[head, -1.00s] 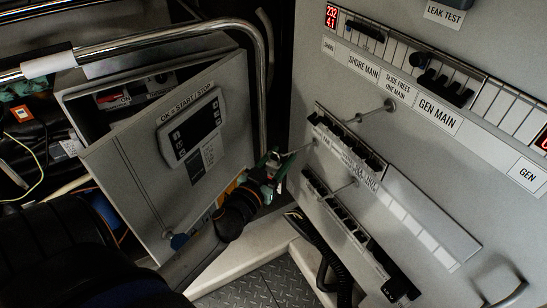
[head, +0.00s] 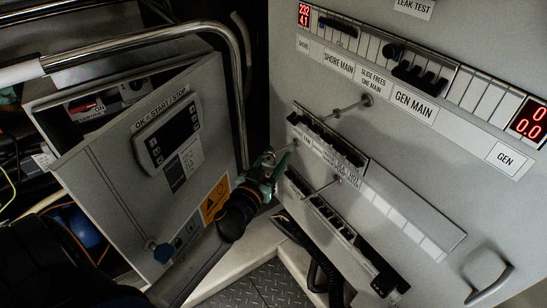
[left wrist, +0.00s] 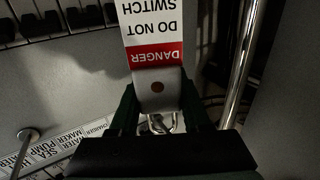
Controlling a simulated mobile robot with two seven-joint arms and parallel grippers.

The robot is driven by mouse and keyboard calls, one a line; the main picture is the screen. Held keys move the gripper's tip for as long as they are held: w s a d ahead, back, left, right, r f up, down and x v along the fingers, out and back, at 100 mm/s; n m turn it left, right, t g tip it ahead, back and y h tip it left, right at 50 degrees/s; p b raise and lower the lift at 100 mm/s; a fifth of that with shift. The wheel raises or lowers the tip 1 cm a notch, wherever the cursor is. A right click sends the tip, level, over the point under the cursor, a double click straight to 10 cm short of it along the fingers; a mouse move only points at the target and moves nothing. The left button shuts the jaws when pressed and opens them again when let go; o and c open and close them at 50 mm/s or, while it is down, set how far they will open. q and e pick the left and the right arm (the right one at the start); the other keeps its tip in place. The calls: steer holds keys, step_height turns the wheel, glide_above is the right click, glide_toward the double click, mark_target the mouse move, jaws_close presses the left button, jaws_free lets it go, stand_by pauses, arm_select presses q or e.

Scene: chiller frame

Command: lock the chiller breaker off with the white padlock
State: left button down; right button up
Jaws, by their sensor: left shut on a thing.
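My left gripper (head: 268,160) is beside the left edge of the grey breaker panel (head: 460,200), near the left ends of two breaker rows. In the left wrist view its green fingers (left wrist: 158,98) are shut on a pale piece with a brown dot, which I take as the white padlock (left wrist: 157,92). A metal shackle (left wrist: 165,123) shows below it. A red and white tag (left wrist: 152,28) reading "DANGER DO NOT SWITCH" extends above it. Black breakers fill an upper row (head: 330,135) and a lower row (head: 322,210). I cannot read which is the chiller breaker. My right gripper is out of view.
Two metal rods (head: 352,107) stick out from the panel near the rows. An open grey control-box door (head: 150,190) and a chrome rail (head: 238,90) stand left of my gripper. Black cables (head: 318,265) hang below. A handle (head: 490,283) is at lower right.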

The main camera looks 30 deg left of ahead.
arm_select(q)
steer(key=shift+r, duration=0.1)
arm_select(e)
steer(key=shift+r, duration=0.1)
arm_select(q)
steer(key=shift+c, duration=1.4)
jaws_free()
steer(key=shift+s, duration=0.15)
steer(key=shift+s, duration=0.25)
steer(key=s+d+b, duration=0.1)
steer(key=s, duration=1)
steer(key=shift+s+d+b, duration=0.3)
steer(key=shift+s, duration=0.05)
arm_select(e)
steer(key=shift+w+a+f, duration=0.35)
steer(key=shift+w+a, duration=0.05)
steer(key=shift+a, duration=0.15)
